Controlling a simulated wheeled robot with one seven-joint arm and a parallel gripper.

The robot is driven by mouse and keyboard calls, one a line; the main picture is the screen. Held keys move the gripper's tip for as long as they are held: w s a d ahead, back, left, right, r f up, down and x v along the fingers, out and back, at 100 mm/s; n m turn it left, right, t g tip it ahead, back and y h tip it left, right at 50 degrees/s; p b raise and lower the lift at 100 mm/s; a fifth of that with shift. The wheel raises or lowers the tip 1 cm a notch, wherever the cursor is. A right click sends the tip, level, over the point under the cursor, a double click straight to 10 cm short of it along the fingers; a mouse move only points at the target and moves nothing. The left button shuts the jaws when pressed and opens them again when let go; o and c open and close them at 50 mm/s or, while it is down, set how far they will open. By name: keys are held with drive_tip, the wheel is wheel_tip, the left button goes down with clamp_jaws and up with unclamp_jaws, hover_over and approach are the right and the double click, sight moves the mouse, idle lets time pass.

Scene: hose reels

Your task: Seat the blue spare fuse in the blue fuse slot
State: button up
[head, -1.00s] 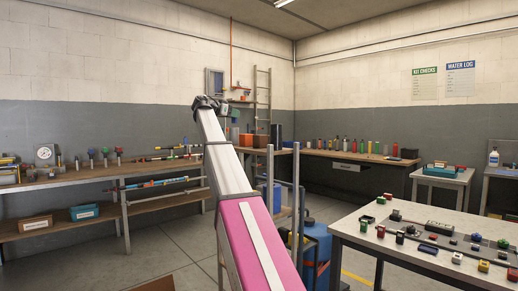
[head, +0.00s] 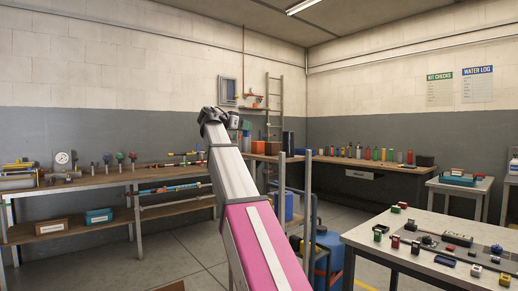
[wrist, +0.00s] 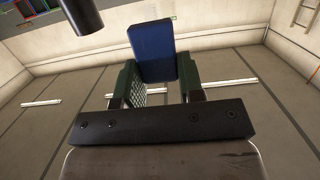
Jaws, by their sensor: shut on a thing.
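My gripper (wrist: 160,82) shows in the wrist view, its two dark green finger pads shut on a blue block, the blue spare fuse (wrist: 152,45). The fingers and fuse cannot be made out there. I cannot pick out the blue fuse slot in either view.
A white-topped table (head: 415,270) at the right carries several small coloured blocks, among them a blue one (head: 445,261). A long shelf (head: 110,180) runs along the left wall. A blue tank (head: 328,250) stands beside the table. Open floor (head: 205,262) lies left of it.

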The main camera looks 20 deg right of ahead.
drive_tip(key=d+f, duration=0.1)
drive_tip(key=d, duration=0.1)
drive_tip(key=w+d+f, duration=0.1)
drive_tip(key=d+f, duration=0.1)
drive_tip(key=w+d+f, duration=0.1)
drive_tip(key=d, duration=0.1)
drive_tip(key=shift+w+d+f, duration=0.1)
drive_tip(key=shift+d+f, duration=0.05)
drive_tip(key=shift+d, duration=0.2)
drive_tip(key=shift+f, duration=1.95)
drive_tip(key=shift+f, duration=0.2)
drive_tip(key=o, duration=0.9)
drive_tip(key=shift+r, duration=0.1)
drive_tip(key=shift+a+r, duration=0.1)
drive_tip(key=shift+a, duration=0.1)
drive_tip(key=v, duration=1.1)
drive_tip(key=shift+a, duration=0.3)
